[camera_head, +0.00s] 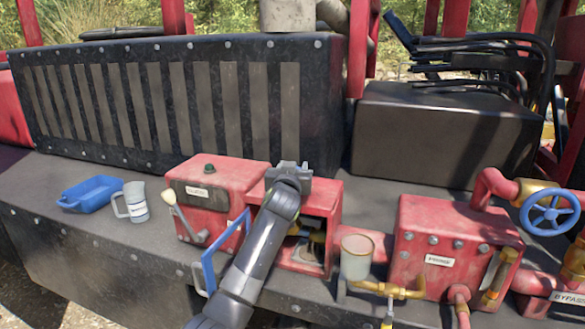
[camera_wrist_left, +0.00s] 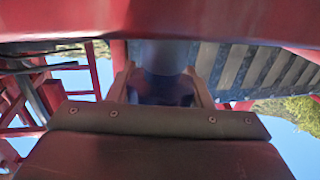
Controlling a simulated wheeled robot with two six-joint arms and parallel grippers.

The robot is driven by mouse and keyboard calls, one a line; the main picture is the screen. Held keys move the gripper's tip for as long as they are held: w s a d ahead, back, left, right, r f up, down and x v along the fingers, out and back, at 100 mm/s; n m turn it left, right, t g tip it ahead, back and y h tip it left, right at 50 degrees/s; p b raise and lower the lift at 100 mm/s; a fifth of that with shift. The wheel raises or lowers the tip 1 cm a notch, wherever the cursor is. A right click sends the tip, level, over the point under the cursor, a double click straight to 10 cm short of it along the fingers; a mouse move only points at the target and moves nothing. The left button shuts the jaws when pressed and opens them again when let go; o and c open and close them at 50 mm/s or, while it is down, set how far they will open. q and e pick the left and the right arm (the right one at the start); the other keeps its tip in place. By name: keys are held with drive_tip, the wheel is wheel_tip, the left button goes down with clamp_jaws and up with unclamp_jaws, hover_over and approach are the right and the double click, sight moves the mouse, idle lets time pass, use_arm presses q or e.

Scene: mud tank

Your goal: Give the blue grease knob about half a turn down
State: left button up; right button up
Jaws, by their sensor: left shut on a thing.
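My left gripper (camera_head: 289,178) is over the red box with the open front (camera_head: 326,195), and its arm comes up from the bottom of the head view. The gripper and arm hide the blue grease knob in that view. In the left wrist view, a shadowed dark blue thing, which I take for the blue grease knob (camera_wrist_left: 163,88), sits between the two fingers of my left gripper (camera_wrist_left: 163,92). The fingers are shut on it. Any marking that tells its turn angle is not visible. My right gripper is in neither view.
A blue-edged panel (camera_head: 209,270) stands out left of my arm. A clear cup (camera_head: 357,257) and brass pipe (camera_head: 388,290) are close on the right. A blue handwheel (camera_head: 550,213) is far right. A blue tray (camera_head: 91,193) and a grey jug (camera_head: 134,201) stand left.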

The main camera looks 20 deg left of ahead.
use_arm(q)
drive_tip(key=shift+f+m+h, duration=0.1)
drive_tip(key=shift+m+h, duration=0.8)
drive_tip(key=shift+h, duration=0.5)
drive_tip(key=shift+d+m+h, duration=0.2)
drive_tip(key=shift+m+h, duration=0.6)
drive_tip(key=shift+h, duration=0.5)
drive_tip(key=shift+d+m+h, duration=0.1)
drive_tip(key=shift+m+h, duration=0.3)
drive_tip(key=shift+h, duration=0.2)
drive_tip(key=o, duration=1)
drive_tip(key=shift+s, duration=0.1)
